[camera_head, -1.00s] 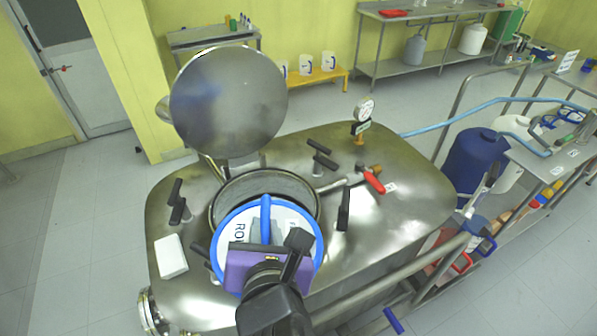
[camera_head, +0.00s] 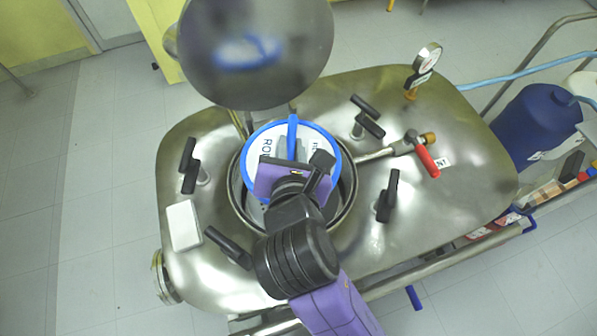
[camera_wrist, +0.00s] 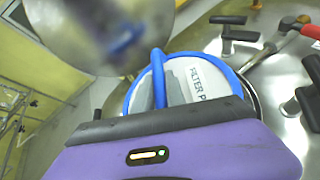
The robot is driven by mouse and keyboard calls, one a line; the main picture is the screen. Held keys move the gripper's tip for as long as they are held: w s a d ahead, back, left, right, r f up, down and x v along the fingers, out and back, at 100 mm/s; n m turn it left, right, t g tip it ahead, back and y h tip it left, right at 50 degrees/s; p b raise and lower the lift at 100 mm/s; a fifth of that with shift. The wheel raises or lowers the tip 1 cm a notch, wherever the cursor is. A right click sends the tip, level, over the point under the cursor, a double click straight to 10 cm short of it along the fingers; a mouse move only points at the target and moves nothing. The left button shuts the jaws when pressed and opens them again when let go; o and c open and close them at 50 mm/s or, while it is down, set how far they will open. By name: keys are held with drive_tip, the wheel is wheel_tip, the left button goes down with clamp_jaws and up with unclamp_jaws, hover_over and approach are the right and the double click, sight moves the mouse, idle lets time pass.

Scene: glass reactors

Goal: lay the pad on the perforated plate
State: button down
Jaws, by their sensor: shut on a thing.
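The pad (camera_head: 262,147) is a round white disc with a blue rim, printed lettering and a blue handle across its top. My gripper (camera_head: 291,162) is shut on the pad's blue handle and holds it over the round opening of the steel vessel (camera_head: 420,200). In the wrist view the pad (camera_wrist: 205,80) shows just beyond my gripper (camera_wrist: 160,105), with part of the word "FILTER" readable. The pad covers much of the opening; I cannot tell how deep it sits. A little of a dotted surface, perhaps the perforated plate, shows left below the pad; most is hidden.
The round lid (camera_head: 255,50) stands open behind the opening. Black clamp handles (camera_head: 388,195), a red-handled valve (camera_head: 427,160) and a pressure gauge (camera_head: 425,60) stick up from the vessel top. A white block (camera_head: 184,225) lies at left.

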wheel_tip(320, 180, down, 14)
drive_tip(key=b, duration=0.1)
drive_tip(key=shift+r, duration=0.15)
drive_tip(key=shift+f, duration=0.65)
drive_tip(key=c, duration=1.4)
unclamp_jaws()
drive_tip(key=shift+o, duration=0.2)
